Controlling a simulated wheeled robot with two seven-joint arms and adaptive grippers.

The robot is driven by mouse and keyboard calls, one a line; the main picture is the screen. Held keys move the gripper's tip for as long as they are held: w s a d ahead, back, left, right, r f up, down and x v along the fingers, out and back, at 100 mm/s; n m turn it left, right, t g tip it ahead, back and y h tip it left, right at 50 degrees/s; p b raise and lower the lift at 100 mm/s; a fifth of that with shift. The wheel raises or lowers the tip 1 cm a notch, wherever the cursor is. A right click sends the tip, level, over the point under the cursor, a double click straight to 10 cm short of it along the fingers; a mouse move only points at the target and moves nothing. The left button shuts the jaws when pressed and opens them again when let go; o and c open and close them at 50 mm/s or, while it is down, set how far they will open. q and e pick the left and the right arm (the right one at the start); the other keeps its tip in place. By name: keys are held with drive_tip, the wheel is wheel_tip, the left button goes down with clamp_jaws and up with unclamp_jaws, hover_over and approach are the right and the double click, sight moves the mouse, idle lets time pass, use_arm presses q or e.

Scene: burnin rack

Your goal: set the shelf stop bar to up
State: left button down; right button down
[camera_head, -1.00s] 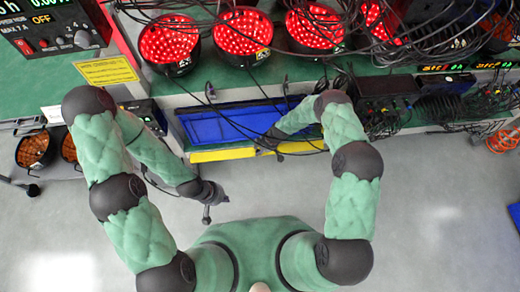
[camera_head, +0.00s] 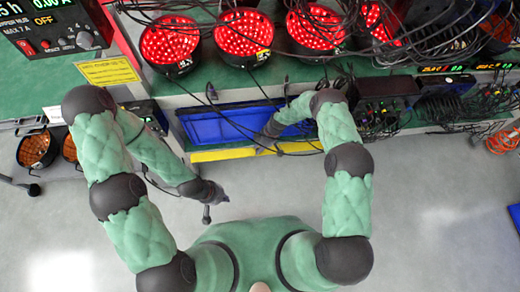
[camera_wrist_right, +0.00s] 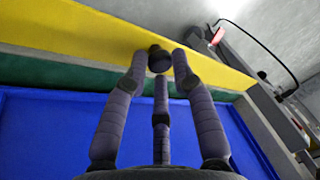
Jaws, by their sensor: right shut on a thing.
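The shelf stop bar is a long yellow bar (camera_head: 222,155) along the front edge of the shelf with the blue tray. It also fills the top of the right wrist view (camera_wrist_right: 80,30). A black knob (camera_wrist_right: 159,58) stands out from the bar. My right gripper (camera_wrist_right: 160,65) is shut on the knob, with fingertips on both sides of it. In the head view my right gripper (camera_head: 270,138) is at the bar, partly hidden by my arm. My left gripper (camera_head: 209,206) hangs over the floor, away from the bar; its fingers are too small to judge.
A blue tray (camera_head: 204,128) lies behind the bar. Several red-lit round lamps (camera_head: 243,38) and many loose black cables fill the shelf above. A power supply (camera_head: 52,25) stands at upper left. The grey floor in front is clear.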

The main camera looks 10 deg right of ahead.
use_arm(q)
drive_tip(key=shift+f, duration=0.55)
use_arm(e)
drive_tip(key=shift+w+a+r, duration=0.15)
drive_tip(key=shift+w, duration=0.1)
drive_tip(key=c, duration=1.1)
unclamp_jaws()
use_arm(q)
drive_tip(key=shift+a, duration=0.1)
use_arm(e)
drive_tip(key=shift+o, duration=0.2)
drive_tip(key=shift+s, duration=0.1)
